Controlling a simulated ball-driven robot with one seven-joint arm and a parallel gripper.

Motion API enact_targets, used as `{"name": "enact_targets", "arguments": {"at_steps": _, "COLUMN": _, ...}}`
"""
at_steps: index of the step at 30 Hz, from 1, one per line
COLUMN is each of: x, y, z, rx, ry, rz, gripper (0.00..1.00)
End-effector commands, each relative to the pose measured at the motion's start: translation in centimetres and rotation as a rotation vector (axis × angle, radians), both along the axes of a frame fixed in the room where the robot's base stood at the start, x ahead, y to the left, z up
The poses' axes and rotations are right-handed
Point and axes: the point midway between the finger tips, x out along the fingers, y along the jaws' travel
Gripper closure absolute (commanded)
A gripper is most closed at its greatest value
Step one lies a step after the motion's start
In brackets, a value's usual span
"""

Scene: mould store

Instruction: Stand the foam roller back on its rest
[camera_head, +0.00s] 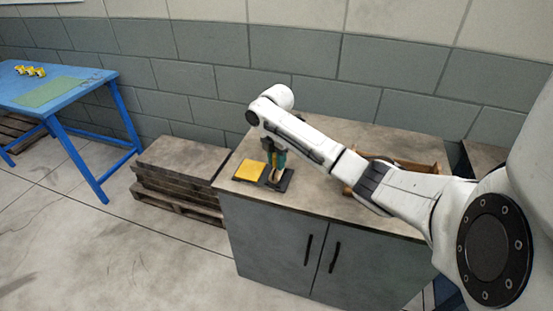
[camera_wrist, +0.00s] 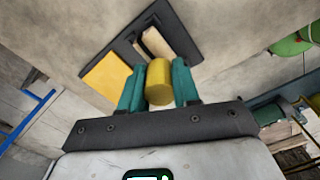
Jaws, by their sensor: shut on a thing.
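The foam roller (camera_wrist: 159,85) is a yellow cylinder in the wrist view, between the two teal fingers of my gripper (camera_wrist: 160,76). The fingers are shut on it. A black plate, seemingly the rest (camera_wrist: 172,24), lies on the cabinet top beyond the roller, with a pale block (camera_wrist: 157,42) on it. In the head view my gripper (camera_head: 278,160) is over the black rest (camera_head: 287,183). The roller is hard to make out there. I cannot tell whether the roller touches the rest.
A flat yellow square (camera_head: 249,171) lies left of the rest on the cabinet top (camera_head: 330,195). A wooden tray (camera_head: 425,168) is partly behind my arm. Stacked pallets (camera_head: 180,175) stand left of the cabinet. A blue table (camera_head: 90,92) is farther left.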

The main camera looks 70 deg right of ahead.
Motion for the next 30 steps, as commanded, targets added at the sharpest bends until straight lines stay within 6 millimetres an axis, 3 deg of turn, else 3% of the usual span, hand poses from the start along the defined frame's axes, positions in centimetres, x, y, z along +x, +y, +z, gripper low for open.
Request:
{"name": "enact_targets", "arguments": {"at_steps": 1, "x": 0.0, "y": 0.0, "z": -0.2, "rx": 0.000, "ry": 0.000, "rz": 0.000, "gripper": 1.00}}
{"name": "enact_targets", "arguments": {"at_steps": 2, "x": 0.0, "y": 0.0, "z": -0.2, "rx": 0.000, "ry": 0.000, "rz": 0.000, "gripper": 0.68}}
{"name": "enact_targets", "arguments": {"at_steps": 9, "x": 0.0, "y": 0.0, "z": -0.2, "rx": 0.000, "ry": 0.000, "rz": 0.000, "gripper": 0.45}}
{"name": "enact_targets", "arguments": {"at_steps": 21, "x": 0.1, "y": 0.0, "z": 0.9, "rx": -0.001, "ry": -0.002, "rz": 0.001, "gripper": 0.44}}
{"name": "enact_targets", "arguments": {"at_steps": 30, "x": 0.1, "y": 0.0, "z": 6.6, "rx": -0.002, "ry": -0.003, "rz": 0.002, "gripper": 0.44}}
